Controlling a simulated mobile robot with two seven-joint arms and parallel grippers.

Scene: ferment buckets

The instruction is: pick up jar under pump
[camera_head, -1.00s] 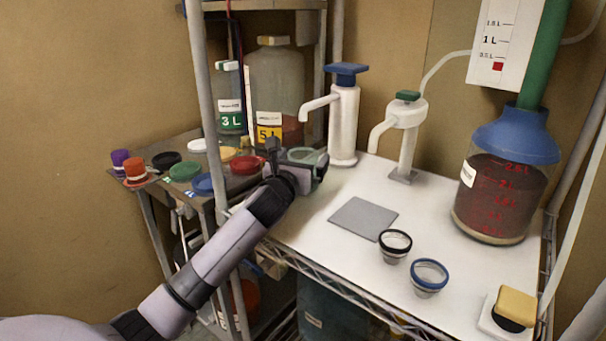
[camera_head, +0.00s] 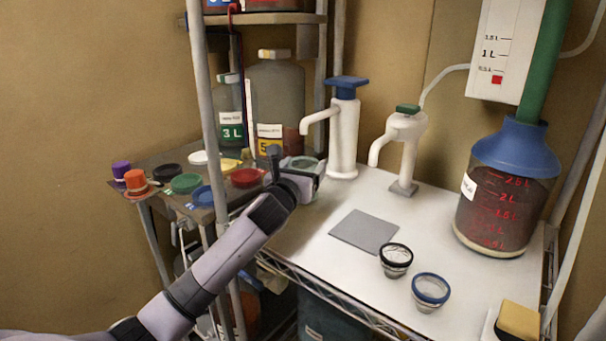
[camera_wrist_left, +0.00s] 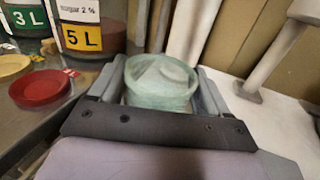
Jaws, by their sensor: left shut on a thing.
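A translucent pale green jar (camera_wrist_left: 160,85) sits between the fingers of my left gripper (camera_wrist_left: 160,92) in the left wrist view. In the head view, the gripper (camera_head: 304,178) is shut on the jar (camera_head: 302,163) at the left end of the white tabletop. The white pump with a blue top (camera_head: 343,130) stands just right of the gripper, its spout pointing left above the jar. The jar's lower part is hidden by the gripper. I cannot tell whether the jar touches the tabletop. My right gripper is not in view.
A second pump with a green top (camera_head: 401,150) stands farther right. A grey mat (camera_head: 364,231), black-rimmed cup (camera_head: 396,260) and blue-rimmed cup (camera_head: 430,290) lie in front. A shelf post (camera_head: 203,110) and coloured lids, including a red lid (camera_head: 247,178), are at left.

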